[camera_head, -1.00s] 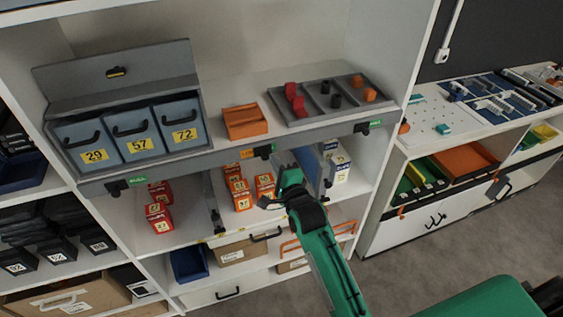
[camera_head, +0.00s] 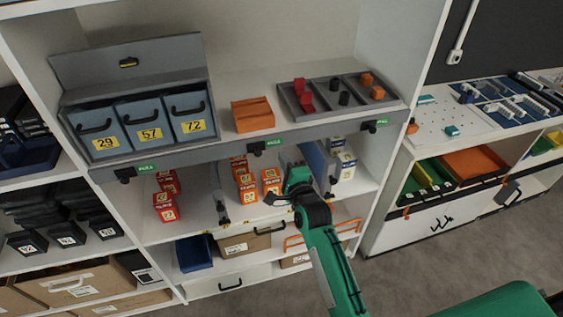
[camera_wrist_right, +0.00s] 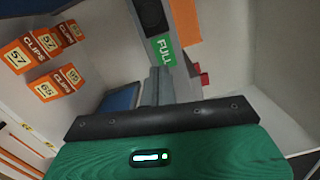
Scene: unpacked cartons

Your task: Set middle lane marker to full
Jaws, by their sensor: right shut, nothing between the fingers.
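The middle lane marker (camera_head: 257,148) is a black slider on the grey shelf-edge rail. A green label (camera_head: 273,144) shows just right of it. In the right wrist view the green label (camera_wrist_right: 163,50) reads FULL, beside the black slider (camera_wrist_right: 150,14). My right gripper (camera_head: 289,158) is shut and empty, just below and right of the slider; its closed fingers (camera_wrist_right: 157,86) sit close to the label, and I cannot tell if they touch. The left marker (camera_head: 125,175) and right marker (camera_head: 369,126) also have green labels. My left gripper is not in view.
Red and orange clip boxes (camera_head: 245,186) stand in lanes under the rail, with white and blue boxes (camera_head: 345,164) at right. Grey lane dividers (camera_head: 220,200) stand between lanes.

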